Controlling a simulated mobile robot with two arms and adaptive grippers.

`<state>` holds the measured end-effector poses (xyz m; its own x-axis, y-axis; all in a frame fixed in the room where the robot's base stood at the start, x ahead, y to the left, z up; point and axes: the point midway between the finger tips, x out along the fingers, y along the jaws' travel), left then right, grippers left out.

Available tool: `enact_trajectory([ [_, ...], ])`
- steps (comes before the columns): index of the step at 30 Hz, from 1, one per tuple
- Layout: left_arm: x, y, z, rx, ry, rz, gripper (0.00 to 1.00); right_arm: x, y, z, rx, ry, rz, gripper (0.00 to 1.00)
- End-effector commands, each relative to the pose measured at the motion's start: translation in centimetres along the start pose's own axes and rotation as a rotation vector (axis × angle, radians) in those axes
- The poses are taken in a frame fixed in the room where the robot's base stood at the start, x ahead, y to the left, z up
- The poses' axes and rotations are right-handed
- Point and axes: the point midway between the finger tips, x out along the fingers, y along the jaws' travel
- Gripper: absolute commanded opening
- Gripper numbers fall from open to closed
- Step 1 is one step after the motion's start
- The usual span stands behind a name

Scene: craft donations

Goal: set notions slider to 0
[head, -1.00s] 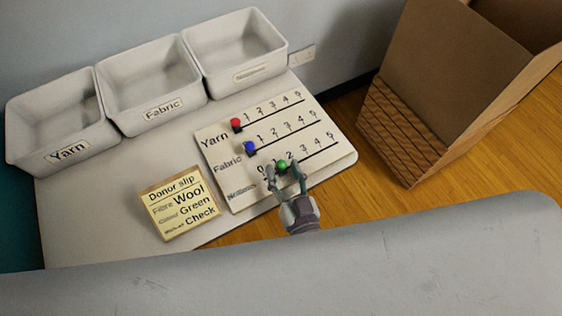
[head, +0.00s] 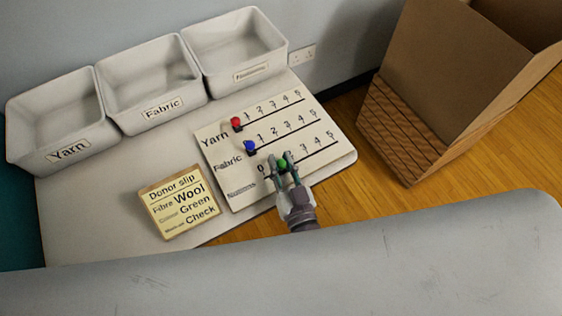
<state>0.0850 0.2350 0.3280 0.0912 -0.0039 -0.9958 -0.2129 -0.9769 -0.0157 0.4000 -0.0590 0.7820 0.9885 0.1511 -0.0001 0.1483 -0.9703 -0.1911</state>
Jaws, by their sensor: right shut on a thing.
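The slider board (head: 318,165) lies on the table with three tracks labelled Yarn, Fabric and a small-lettered third one, likely Notions. The green knob (head: 282,164) sits on the third track, right of the 0 mark, around 1 to 2; the fingers hide the nearest marks. My right gripper (head: 281,161) is shut on the green knob, one finger on each side. The red knob (head: 236,122) and the blue knob (head: 250,146) stand at the left ends of their tracks. My left gripper is not in view.
Three bins labelled Yarn (head: 68,152), Fabric (head: 160,109) and a small-lettered one (head: 251,73) line the table's back. A donor slip (head: 179,203) stands left of the board. A cardboard box (head: 440,75) stands on the floor at right.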

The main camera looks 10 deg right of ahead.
Motion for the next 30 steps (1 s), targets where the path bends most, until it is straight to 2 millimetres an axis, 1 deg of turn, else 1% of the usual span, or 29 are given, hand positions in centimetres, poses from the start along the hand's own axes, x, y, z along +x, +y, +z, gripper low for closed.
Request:
enact_trajectory([
  [5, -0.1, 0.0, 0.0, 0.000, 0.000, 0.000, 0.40, -0.1, -0.3, 0.1, 0.001, -0.001, 0.000, 0.00],
  [8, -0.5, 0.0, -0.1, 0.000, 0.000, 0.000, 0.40, -0.3, -1.4, 0.2, 0.003, -0.003, 0.002, 0.00],
  [13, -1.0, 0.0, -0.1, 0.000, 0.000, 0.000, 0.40, -0.9, -4.1, 0.8, 0.004, -0.004, 0.000, 0.00],
  [15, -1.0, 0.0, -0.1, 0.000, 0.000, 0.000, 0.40, -0.9, -4.4, 0.9, 0.002, -0.003, -0.001, 0.00],
  [21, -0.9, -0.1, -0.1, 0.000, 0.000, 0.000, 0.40, -1.0, -4.5, 1.0, 0.002, -0.004, -0.005, 0.00],
  [22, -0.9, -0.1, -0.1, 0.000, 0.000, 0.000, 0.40, -1.0, -4.5, 1.0, 0.002, -0.004, -0.005, 0.27],
  [24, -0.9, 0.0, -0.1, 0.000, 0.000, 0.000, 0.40, -1.0, -4.5, 1.0, 0.002, -0.005, -0.006, 0.38],
  [26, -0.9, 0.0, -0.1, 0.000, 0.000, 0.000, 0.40, -0.9, -4.5, 1.0, 0.002, -0.004, -0.005, 0.48],
  [27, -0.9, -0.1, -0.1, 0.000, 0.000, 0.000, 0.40, -0.9, -4.5, 0.9, 0.002, -0.004, -0.004, 0.51],
  [30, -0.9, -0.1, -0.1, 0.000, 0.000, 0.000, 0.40, -0.9, -4.4, 0.9, 0.002, -0.003, -0.003, 0.51],
])
